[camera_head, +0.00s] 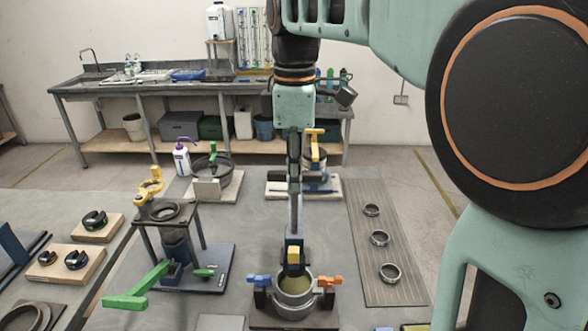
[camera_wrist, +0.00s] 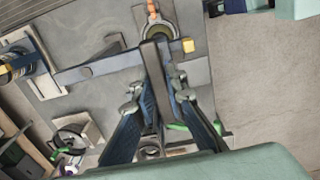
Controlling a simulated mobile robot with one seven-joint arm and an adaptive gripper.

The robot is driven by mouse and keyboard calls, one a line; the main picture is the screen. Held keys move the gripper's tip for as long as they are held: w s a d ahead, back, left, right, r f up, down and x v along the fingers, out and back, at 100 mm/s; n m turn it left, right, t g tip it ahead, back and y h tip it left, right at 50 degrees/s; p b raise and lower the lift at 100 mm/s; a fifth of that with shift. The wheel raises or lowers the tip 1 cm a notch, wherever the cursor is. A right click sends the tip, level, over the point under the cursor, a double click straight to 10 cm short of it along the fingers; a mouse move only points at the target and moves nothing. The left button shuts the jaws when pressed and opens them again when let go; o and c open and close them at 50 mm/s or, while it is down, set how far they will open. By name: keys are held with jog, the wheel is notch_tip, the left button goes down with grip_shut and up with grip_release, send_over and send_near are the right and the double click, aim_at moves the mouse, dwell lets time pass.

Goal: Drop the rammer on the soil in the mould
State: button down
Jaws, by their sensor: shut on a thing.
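The mould (camera_head: 294,302) is a grey metal cylinder at the front centre, with brownish soil (camera_head: 294,284) showing inside its rim. It has a blue clamp at its left and an orange one at its right. The rammer (camera_head: 294,225) stands roughly upright over the mould, a grey bar ending in a dark blue part with a yellow block. Its lower end overlaps the mould opening, so I cannot tell whether it touches the soil. My gripper (camera_head: 294,175) points down, shut on the rammer's dark grey bar, which shows between the fingers in the wrist view (camera_wrist: 157,75).
A stand with a green lever (camera_head: 138,287) is at the left. A grey mat (camera_head: 388,225) with several metal rings lies at the right. Behind are a pan with a green handle (camera_head: 212,165) and a yellow-handled device (camera_head: 315,150). A workbench (camera_head: 130,88) stands along the wall.

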jog(key=shift+w+r+p, duration=0.15)
jog(key=shift+r+p, duration=0.15)
jog(key=shift+r, duration=0.65)
jog(key=c, duration=1.9)
grip_release()
jog(key=shift+c, duration=0.2)
jog(key=shift+f, duration=0.1)
notch_tip(320, 180, up, 12)
